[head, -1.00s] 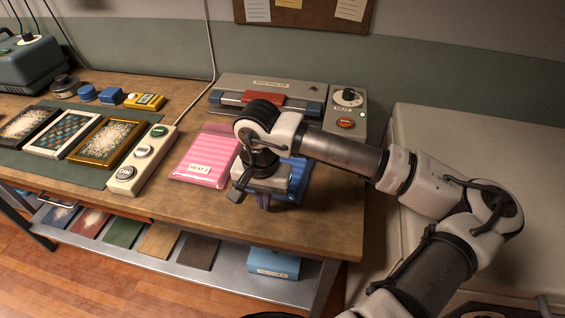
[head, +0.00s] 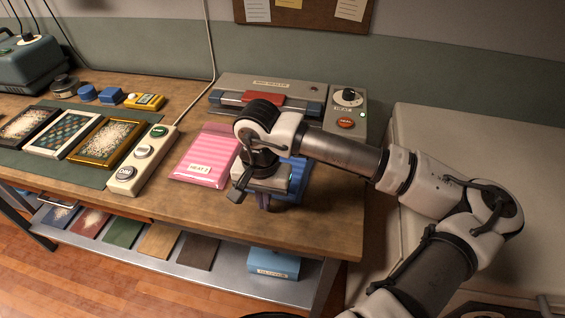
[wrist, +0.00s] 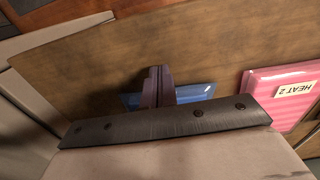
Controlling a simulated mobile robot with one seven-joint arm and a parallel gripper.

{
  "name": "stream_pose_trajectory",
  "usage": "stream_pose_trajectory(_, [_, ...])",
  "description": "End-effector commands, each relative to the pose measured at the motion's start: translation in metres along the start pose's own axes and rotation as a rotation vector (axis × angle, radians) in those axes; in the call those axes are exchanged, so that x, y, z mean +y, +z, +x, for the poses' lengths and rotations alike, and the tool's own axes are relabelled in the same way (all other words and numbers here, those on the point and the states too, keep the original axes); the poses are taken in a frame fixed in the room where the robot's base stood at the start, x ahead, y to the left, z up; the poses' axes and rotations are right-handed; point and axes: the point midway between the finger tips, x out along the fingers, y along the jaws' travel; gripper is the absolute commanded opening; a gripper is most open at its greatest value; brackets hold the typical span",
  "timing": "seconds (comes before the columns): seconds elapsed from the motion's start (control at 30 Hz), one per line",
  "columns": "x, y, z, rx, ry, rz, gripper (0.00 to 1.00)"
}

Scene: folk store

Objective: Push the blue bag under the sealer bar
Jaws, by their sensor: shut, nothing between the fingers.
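The blue bag (head: 299,177) lies on the bench in front of the sealer, mostly hidden behind my wrist in the head view. Its near edge also shows in the wrist view (wrist: 196,91), beside my fingers. My gripper (head: 265,203) points down at the bag's near end, shut and empty. In the wrist view its closed fingers (wrist: 158,85) overlap the bag's edge; I cannot tell whether they touch it. The sealer (head: 270,83) stands at the back of the bench with its dark bar (head: 228,99) and red handle part (head: 264,98) facing the bag.
A pink bag (head: 206,158) labelled "HEAT 2" lies left of the blue bag. A control box with a dial (head: 346,104) stands right of the sealer. A switch strip (head: 143,160) and framed panels (head: 107,142) lie left. The bench's front edge is close to my gripper.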

Motion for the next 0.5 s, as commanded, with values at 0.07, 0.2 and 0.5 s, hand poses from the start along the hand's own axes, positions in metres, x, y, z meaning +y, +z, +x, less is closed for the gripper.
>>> stream_pose_trajectory(0.07, [0.0,0.0,0.0008,0.0,0.0,0.0,0.0])
stream_pose_trajectory(0.2, [0.0,0.0,0.003,0.0,0.0,0.0,0.0])
stream_pose_trajectory(0.5, [0.0,0.0,0.0076,0.0,0.0,0.0,0.0])
